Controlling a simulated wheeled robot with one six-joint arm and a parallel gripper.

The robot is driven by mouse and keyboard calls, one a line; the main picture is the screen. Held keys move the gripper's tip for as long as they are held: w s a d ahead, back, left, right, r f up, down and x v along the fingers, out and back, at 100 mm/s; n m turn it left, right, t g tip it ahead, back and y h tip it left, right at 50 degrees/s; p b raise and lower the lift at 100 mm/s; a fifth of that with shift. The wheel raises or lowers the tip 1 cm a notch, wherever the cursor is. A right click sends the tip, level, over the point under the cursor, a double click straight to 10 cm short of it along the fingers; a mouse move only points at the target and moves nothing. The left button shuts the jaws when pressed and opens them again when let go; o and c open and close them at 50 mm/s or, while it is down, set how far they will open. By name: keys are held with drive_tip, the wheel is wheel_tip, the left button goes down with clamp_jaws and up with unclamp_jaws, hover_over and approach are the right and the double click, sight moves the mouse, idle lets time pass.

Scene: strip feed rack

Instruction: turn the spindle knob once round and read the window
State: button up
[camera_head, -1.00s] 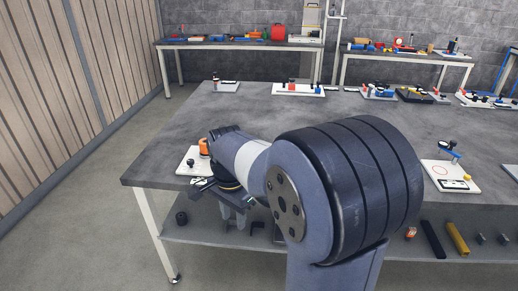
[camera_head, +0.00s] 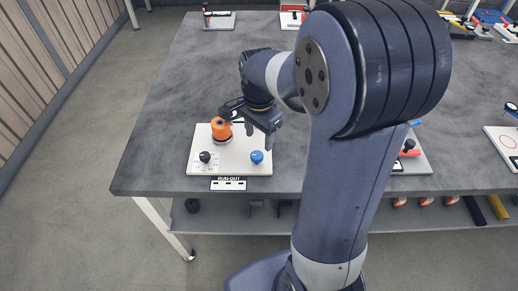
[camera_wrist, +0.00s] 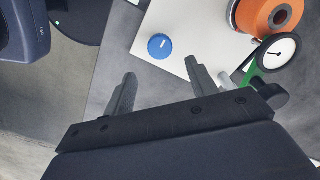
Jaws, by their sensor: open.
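A white board (camera_head: 238,164) lies near the table's front left edge. It carries an orange cylinder (camera_head: 221,128), a black knob (camera_head: 205,157) and a blue knob (camera_head: 257,157). The label RUN-OUT with small windows (camera_head: 228,184) is at its front edge; I cannot read the windows. In the wrist view the blue knob (camera_wrist: 160,46) has a white mark, and a round dial (camera_wrist: 277,53) with a dark needle sits by the orange cylinder (camera_wrist: 268,14). My gripper (camera_head: 259,133) is open and empty above the board's right side; its fingers (camera_wrist: 160,72) point towards the blue knob, apart from it.
Another board with an orange-red part (camera_head: 409,152) is to the right, partly behind my arm. A white board (camera_head: 505,143) is at the far right. More boards stand at the back.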

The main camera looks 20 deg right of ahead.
sight(259, 154)
wheel_tip(259, 154, down, 6)
drive_tip(key=shift+f, duration=0.2)
drive_tip(key=c, duration=1)
drive_tip(key=shift+o, duration=0.2)
